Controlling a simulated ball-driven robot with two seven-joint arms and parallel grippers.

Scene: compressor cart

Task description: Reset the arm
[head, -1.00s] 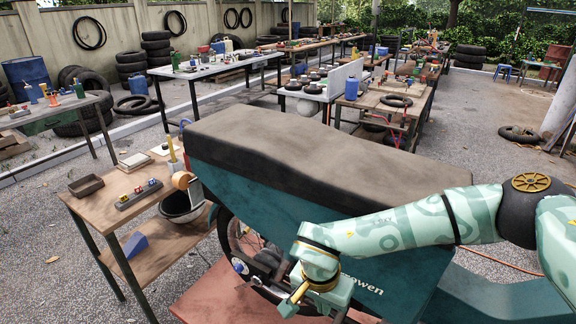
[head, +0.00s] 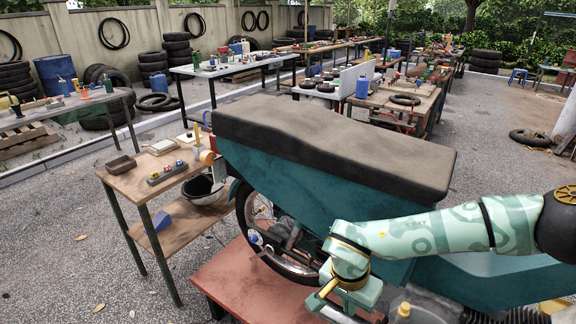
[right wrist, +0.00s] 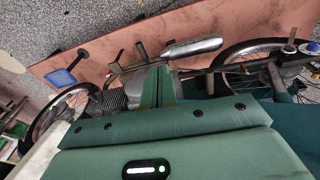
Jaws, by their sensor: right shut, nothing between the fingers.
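My right arm comes in from the right in the head view, in front of a teal motorbike (head: 320,165) with a dark brown seat. My right gripper (head: 318,300) is low beside the bike, its yellow-tipped fingers together and empty. In the right wrist view the gripper (right wrist: 160,85) points toward the bike's underside, with its fingers closed near the engine and silver exhaust (right wrist: 192,47). I cannot tell whether it touches the bike. My left gripper is not in view.
The bike stands on a reddish platform (head: 225,270). A wooden side table (head: 150,180) with a small tray (head: 122,165) and a lower shelf is at left. Work tables (head: 235,68) and tyres (head: 176,50) stand behind. Grey gravel floor is open at lower left and right.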

